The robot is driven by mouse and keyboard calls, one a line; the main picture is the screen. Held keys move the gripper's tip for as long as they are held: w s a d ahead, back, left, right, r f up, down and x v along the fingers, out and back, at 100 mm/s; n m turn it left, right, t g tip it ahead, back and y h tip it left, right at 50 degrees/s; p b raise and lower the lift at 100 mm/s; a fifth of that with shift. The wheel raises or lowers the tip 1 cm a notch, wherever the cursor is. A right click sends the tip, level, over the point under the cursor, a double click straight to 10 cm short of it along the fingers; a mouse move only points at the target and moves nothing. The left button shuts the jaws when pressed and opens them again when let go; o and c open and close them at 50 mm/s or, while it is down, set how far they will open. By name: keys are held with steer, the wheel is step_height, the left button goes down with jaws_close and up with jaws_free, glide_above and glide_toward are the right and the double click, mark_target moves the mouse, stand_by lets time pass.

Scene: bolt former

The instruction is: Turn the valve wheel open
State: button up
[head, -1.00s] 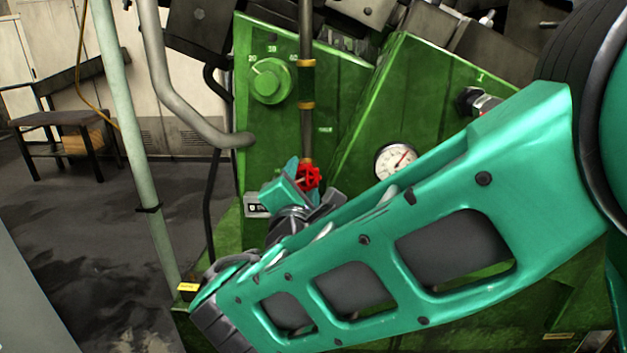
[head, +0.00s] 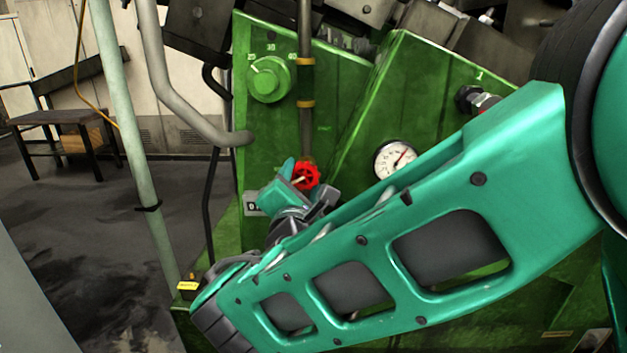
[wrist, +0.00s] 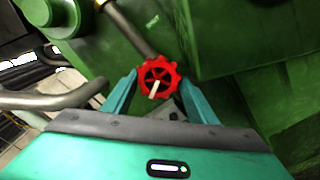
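The red valve wheel (head: 306,175) sits at the lower end of a vertical pipe on the green machine. In the wrist view the wheel (wrist: 158,79) shows its spokes and a white mark pointing down and slightly left. My gripper (wrist: 150,82) has its two teal fingers apart, one on each side of the wheel's lower half. I cannot tell whether the fingertips touch the rim. In the head view my gripper (head: 298,180) is at the wheel, partly hidden by my own arm.
The green machine (head: 345,80) carries a round green dial (head: 268,80) and a white gauge (head: 395,159). A bent grey pipe (head: 190,115) and a pale upright pole (head: 124,120) stand left of the wheel. A dark bench (head: 62,130) is farther back, with open floor before it.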

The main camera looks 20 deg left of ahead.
steer(key=shift+r, duration=0.1)
steer(key=shift+s+d, duration=0.1)
steer(key=shift+s, duration=0.4)
steer(key=v, duration=0.9)
steer(key=shift+s, duration=0.3)
steer(key=shift+d, duration=0.1)
